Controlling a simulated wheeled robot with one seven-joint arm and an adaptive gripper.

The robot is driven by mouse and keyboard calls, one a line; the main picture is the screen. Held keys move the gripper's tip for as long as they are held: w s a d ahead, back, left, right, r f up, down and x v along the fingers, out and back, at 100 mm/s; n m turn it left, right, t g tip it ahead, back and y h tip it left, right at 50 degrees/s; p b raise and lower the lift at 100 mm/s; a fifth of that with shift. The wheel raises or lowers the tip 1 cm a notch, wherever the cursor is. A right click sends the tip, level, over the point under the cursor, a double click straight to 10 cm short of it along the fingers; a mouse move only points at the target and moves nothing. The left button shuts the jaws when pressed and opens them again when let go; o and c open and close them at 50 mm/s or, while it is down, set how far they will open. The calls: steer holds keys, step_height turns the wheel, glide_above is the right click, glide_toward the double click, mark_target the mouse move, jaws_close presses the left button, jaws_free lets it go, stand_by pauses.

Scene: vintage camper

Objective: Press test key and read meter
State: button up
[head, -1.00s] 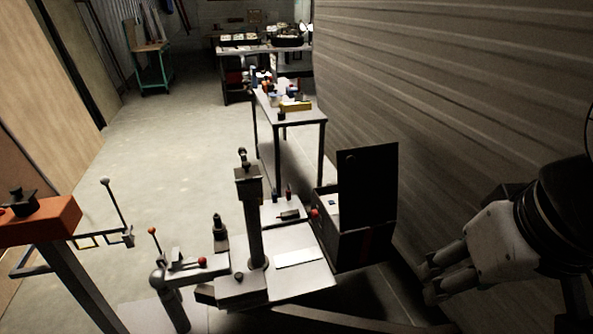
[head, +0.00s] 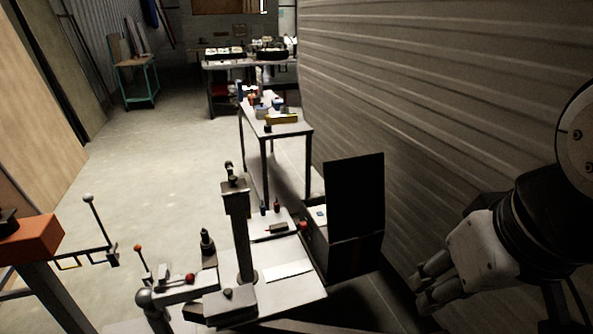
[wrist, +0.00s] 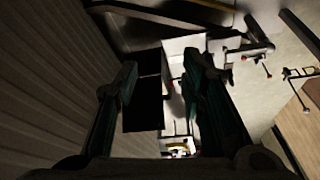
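I cannot make out a test key or a meter for certain. A black box (head: 355,254) with its dark lid (head: 354,193) raised stands at the right end of a workbench (head: 302,288). A small red knob (head: 303,225) shows at its left side; I cannot tell what it belongs to. My gripper (head: 422,290) hangs to the right of the box, apart from it. In the wrist view my gripper (wrist: 158,75) has its two fingers spread with nothing between them, and the dark lid (wrist: 143,90) shows beyond them.
A drill-press-like column (head: 242,235) stands on the workbench, with a vise-like tool (head: 185,287) at its left. An orange-topped stand (head: 35,240) is at far left. A ribbed wall (head: 440,110) runs close along the right. Floor (head: 160,170) beyond is clear.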

jaws_close()
stand_by(1.1)
